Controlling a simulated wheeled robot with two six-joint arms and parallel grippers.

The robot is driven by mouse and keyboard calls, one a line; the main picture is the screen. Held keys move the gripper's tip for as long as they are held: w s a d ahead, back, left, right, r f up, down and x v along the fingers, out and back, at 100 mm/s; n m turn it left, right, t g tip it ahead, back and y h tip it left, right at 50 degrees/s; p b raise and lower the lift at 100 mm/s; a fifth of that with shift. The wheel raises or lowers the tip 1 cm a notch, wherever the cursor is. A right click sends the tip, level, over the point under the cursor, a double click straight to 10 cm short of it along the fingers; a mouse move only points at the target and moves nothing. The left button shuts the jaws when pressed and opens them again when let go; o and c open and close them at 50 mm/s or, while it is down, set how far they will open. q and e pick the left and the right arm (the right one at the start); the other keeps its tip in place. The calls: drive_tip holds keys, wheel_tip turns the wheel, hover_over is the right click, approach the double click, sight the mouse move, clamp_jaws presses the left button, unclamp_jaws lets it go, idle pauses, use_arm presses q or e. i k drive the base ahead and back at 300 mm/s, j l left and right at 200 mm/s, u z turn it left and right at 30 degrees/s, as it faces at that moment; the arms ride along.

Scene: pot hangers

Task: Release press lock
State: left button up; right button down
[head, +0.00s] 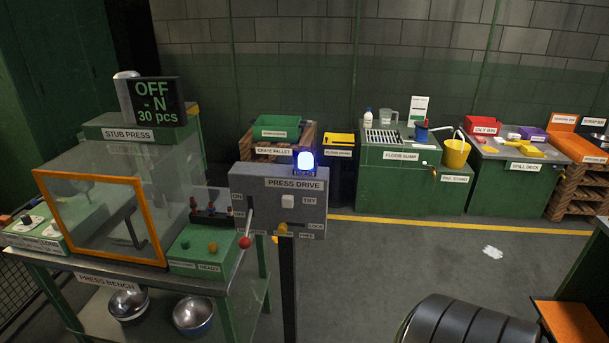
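The grey press drive box (262,200) stands on a dark post at the centre-left, beside the press bench (95,275). A lever with a red ball (245,242) hangs down at its left, below the ON label. A pale button (288,201) sits near the TRY label. A yellow knob (282,229) sits low on the box, left of the LOCK and FREE labels; I cannot tell which one it points to. A lit blue lamp (305,160) is on top. The stub press (105,185) has an orange-framed clear guard. Neither of my grippers is in view.
A display (157,101) reads OFF, -N, 30 pcs. A green control box (203,252) is left of the drive box. Floor sump (400,175) and spill deck (510,180) stand behind a yellow floor line. A dark ribbed object (470,325) is at the bottom right. Central floor is mostly clear.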

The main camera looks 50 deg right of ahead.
sight(283, 227)
drive_tip(key=z, duration=1.45)
